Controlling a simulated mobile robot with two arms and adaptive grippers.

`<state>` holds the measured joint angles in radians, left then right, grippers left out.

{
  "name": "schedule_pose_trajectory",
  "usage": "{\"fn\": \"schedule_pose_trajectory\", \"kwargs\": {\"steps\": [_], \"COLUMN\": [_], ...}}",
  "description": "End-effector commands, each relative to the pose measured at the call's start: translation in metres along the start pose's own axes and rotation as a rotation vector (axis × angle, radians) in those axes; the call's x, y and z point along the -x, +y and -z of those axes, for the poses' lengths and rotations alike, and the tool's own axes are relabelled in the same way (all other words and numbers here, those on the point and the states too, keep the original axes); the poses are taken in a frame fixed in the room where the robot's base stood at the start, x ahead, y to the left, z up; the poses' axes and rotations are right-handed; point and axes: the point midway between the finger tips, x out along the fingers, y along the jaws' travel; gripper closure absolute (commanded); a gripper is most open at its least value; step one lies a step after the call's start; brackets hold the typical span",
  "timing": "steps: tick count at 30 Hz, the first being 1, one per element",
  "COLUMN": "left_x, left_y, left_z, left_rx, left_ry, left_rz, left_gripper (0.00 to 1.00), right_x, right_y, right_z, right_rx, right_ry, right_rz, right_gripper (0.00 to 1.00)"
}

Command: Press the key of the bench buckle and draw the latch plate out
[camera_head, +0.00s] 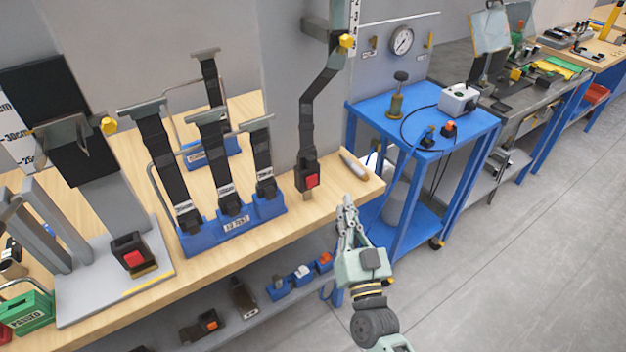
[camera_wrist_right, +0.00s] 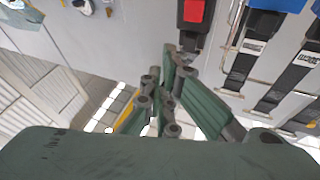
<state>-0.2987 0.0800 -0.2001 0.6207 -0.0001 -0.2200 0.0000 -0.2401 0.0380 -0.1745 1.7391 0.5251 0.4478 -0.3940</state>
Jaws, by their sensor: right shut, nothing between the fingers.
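A black buckle with a red key (camera_head: 311,181) stands upright on a short stalk at the front edge of the wooden bench. A black strap (camera_head: 307,125) runs down into its top; the latch plate cannot be made out there. The red key also shows at the top of the right wrist view (camera_wrist_right: 194,10). My right gripper (camera_head: 347,203) is shut and empty, in front of the bench edge, to the right of and below the buckle, apart from it. In the wrist view its fingertips (camera_wrist_right: 174,52) lie below the buckle. My left gripper is not in view.
A second buckle with a red key (camera_head: 134,257) sits on a grey plate at left. A blue rack (camera_head: 236,226) with several straps stands left of the strapped buckle. A grey cylinder (camera_head: 354,166) lies right of it. A blue cart (camera_head: 468,139) stands beyond the bench end.

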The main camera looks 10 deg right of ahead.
Motion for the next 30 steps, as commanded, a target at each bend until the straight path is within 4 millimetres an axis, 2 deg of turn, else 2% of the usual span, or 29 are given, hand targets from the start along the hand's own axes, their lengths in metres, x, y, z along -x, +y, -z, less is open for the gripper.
{"fn": "schedule_pose_trajectory", "kwargs": {"steps": [11,24,30], "left_x": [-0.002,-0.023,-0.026], "left_y": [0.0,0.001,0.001], "left_z": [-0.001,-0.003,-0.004], "left_rx": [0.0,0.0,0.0], "left_ry": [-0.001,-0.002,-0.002], "left_rz": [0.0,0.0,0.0], "left_gripper": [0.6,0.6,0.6], "right_x": [-0.003,-0.052,-0.07], "right_y": [-0.001,-0.02,-0.027], "right_z": [-0.003,-0.023,-0.029], "right_rx": [0.0,-0.002,0.0], "right_ry": [-0.001,0.0,-0.001], "right_rz": [0.0,0.0,0.0], "right_gripper": [1.0,1.0,1.0]}}
